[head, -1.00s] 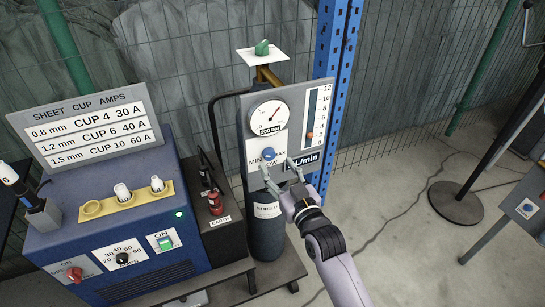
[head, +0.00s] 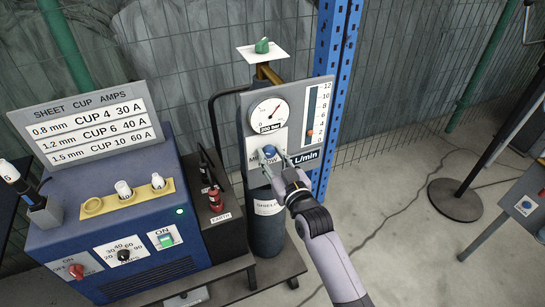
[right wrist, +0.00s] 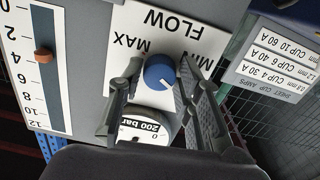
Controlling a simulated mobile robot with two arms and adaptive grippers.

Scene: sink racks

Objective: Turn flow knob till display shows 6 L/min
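In the right wrist view the gripper's fingers (right wrist: 158,82) are apart, one on each side of the knob, with small gaps visible. The L/min label (head: 305,155) is beside the knob. My left gripper is out of view.
The pressure gauge (head: 267,116) is close above the knob. A dark gas cylinder (head: 266,234) stands below the panel. A blue machine (head: 112,225) with a cup sign is at left. A blue post (head: 333,95) stands behind the panel. Open floor (head: 400,250) is at right.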

